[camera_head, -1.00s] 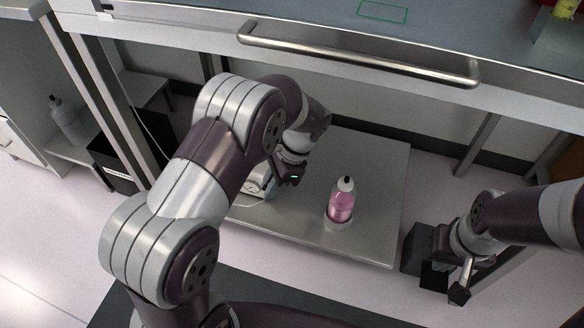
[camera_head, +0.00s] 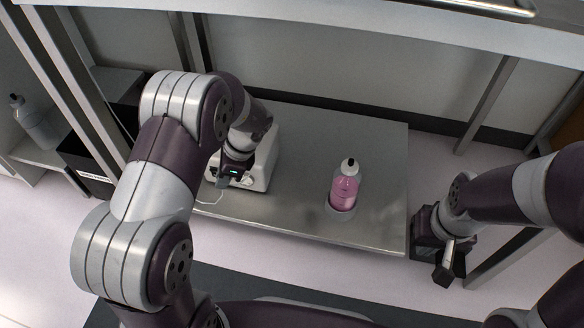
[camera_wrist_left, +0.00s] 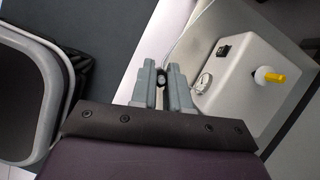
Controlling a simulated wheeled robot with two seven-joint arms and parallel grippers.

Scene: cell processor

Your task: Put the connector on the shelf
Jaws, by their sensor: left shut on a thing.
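My left gripper (camera_head: 222,182) is at the front left of the shelf, close to the front of a white device. In the left wrist view its two grey fingers (camera_wrist_left: 160,86) are closed around a small dark connector (camera_wrist_left: 158,76). A thin white cable (camera_head: 210,201) hangs near the gripper in the head view. The connector itself is too small to make out there. The grey metal shelf (camera_head: 290,215) lies low under the bench. My right gripper (camera_head: 446,262) is off the shelf's right end, and its finger opening is unclear.
The white device (camera_head: 262,165) stands on the shelf's left part; a yellow-tipped knob (camera_wrist_left: 270,75) shows on it in the wrist view. A pink bottle (camera_head: 345,187) stands right of centre. The shelf between them is clear. A dark bin (camera_head: 90,165) stands to the left.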

